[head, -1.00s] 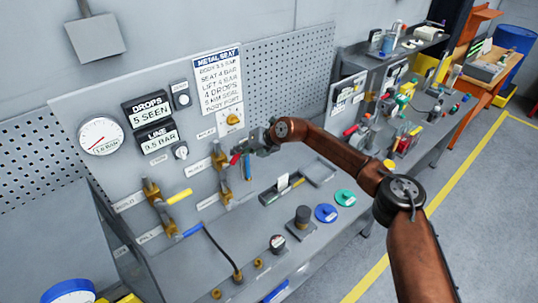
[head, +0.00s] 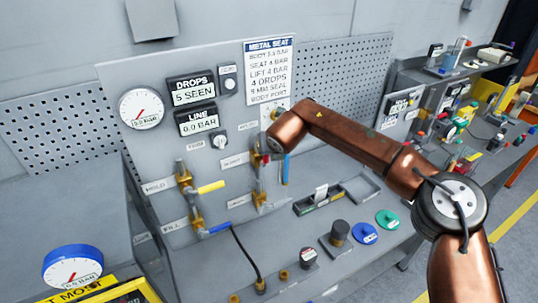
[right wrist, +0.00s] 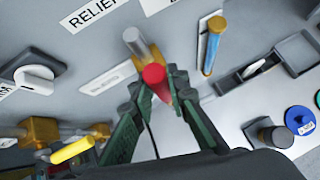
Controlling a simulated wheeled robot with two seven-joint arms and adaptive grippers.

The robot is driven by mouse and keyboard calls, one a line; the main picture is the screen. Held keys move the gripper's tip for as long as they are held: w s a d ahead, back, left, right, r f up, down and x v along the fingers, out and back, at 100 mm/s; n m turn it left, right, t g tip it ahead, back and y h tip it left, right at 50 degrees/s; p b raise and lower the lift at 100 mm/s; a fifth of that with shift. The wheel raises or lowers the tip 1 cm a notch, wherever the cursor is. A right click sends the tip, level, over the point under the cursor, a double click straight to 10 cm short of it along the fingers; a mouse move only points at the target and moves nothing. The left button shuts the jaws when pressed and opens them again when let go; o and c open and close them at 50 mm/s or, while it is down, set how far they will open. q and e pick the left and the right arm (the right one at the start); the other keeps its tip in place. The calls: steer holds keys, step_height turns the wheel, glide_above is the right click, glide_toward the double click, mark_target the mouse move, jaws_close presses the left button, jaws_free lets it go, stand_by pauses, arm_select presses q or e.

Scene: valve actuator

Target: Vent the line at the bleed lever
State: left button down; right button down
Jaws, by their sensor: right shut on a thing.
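The bleed lever has a red grip (right wrist: 154,76); in the right wrist view it sits between the two green fingers of my right gripper (right wrist: 158,88), which is shut on it. In the head view a bit of red (head: 266,158) shows beside the brass fitting, and my copper-coloured wrist hides most of the gripper. The line display (head: 198,121) reads 0.0 BAR. The drops display (head: 192,90) reads 5 SEEN. The panel gauge (head: 141,109) has its needle low and seems to read 0.0 bar. My left gripper is not in view.
Yellow (head: 211,186) and blue (head: 214,229) valve levers are left of the red one. A blue-handled tool (head: 285,170) hangs close on its right. A tray (head: 360,189), blue (head: 364,233) and green (head: 387,219) discs and a dark cylinder (head: 339,231) stand on the bench.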

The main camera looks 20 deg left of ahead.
steer(key=shift+s+f, duration=0.15)
stand_by(0.3)
steer(key=c, duration=1.8)
jaws_free()
steer(key=shift+a, duration=0.1)
steer(key=shift+c, duration=0.2)
steer(key=shift+r, duration=0.2)
steer(key=v, duration=1.2)
steer(key=shift+f, duration=0.1)
